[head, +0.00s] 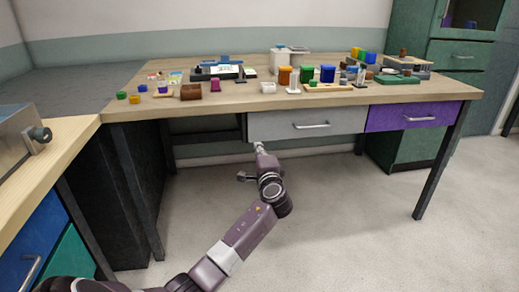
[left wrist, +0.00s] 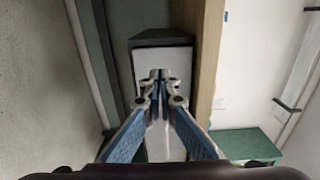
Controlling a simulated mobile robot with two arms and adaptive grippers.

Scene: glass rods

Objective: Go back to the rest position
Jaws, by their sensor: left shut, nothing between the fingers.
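My left gripper (head: 260,148) is at the end of my left arm, which reaches up from the bottom of the head view. It is in front of the table, close to the lower edge of the grey drawer (head: 310,124). In the left wrist view the two fingers of my left gripper (left wrist: 160,75) come together at their tips, with nothing held. A pale drawer front (left wrist: 178,68) shows behind the fingertips; I cannot tell whether they touch it. My right gripper is in neither view.
The wooden table (head: 215,108) carries several small coloured objects, jars and trays. A purple drawer (head: 410,116) is to the right of the grey one. A second wooden bench (head: 60,135) stands at left. A green cabinet (head: 455,55) stands behind at right. The floor (head: 340,215) in front is clear.

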